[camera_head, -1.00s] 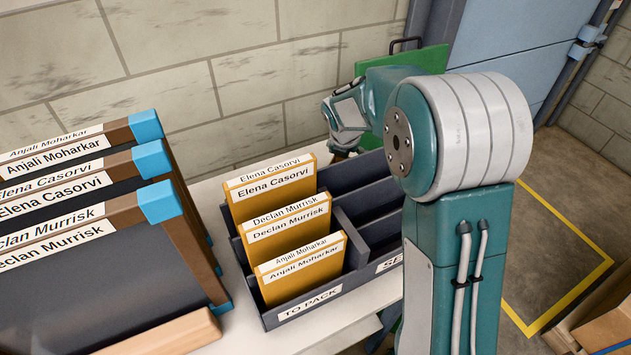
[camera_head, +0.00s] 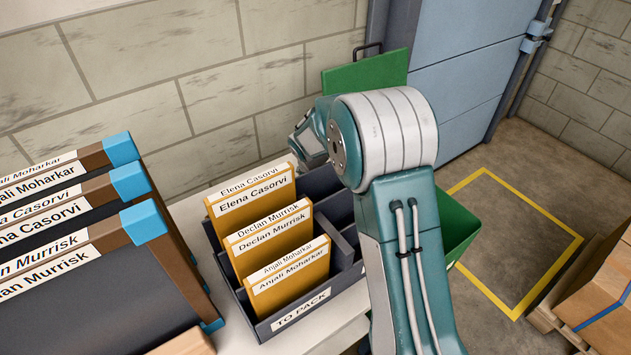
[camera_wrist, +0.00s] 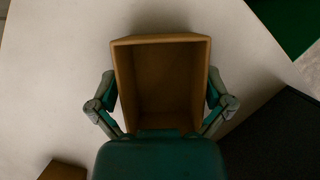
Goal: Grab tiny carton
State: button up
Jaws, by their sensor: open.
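A small brown open-topped box (camera_wrist: 162,42), which looks like the tiny carton, stands on the pale tabletop in the wrist view. I look down into it, and it appears empty. My gripper (camera_wrist: 162,84) is open, with one finger on the left side of the box and one on the right. The fingers are close to its walls; I cannot tell whether they touch. In the head view the box does not show, and my arm hides most of the area around my gripper.
A dark divided tray (camera_head: 291,316) holds orange folders (camera_head: 288,280) with name labels. Large labelled dark cases (camera_head: 95,285) stand at left. A green bin (camera_head: 457,228) is behind my arm, and a green panel (camera_head: 365,75) is by the wall. Another brown object (camera_wrist: 62,171) lies at lower left.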

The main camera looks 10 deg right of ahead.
jog(key=c, duration=0.6)
